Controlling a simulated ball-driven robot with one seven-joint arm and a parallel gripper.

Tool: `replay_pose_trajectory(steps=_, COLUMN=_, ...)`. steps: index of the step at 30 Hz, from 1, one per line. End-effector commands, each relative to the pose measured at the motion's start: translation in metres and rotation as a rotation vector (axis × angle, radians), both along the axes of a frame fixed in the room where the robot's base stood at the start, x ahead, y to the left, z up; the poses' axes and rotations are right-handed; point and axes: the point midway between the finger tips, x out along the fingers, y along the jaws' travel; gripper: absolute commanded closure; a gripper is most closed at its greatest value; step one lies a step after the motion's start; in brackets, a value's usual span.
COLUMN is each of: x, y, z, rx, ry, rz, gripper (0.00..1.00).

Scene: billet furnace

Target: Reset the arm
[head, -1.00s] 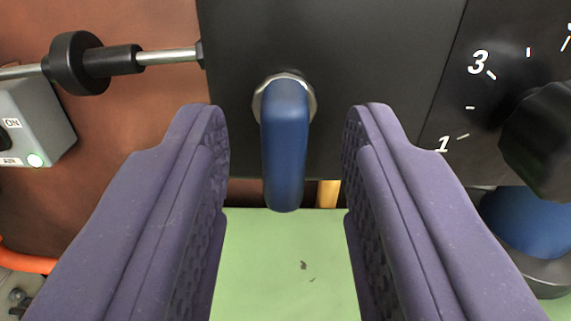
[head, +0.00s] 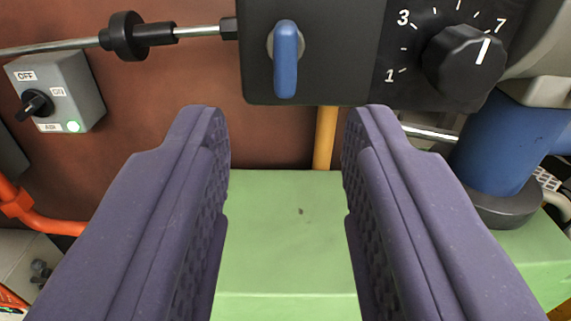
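My gripper (head: 286,135) is open and empty, its two purple padded fingers wide apart in the lower half of the head view.
A black dial (head: 464,62) with numbers sits at the upper right. A grey OFF/ON switch box (head: 80,90) with a lit green lamp is at left. A blue pipe (head: 500,140) stands right, an orange pipe (head: 45,222) lower left. The green surface (head: 285,235) is clear ahead.

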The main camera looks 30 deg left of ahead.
Motion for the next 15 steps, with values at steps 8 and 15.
replay_pose_trajectory(steps=8, x=0.007, y=-0.015, z=0.016, rx=-0.003, ry=0.003, rz=-0.024, gripper=0.62)
replay_pose_trajectory(steps=15, x=0.015, y=-0.146, z=0.133, rx=-0.036, ry=0.066, rz=-0.214, gripper=0.62)
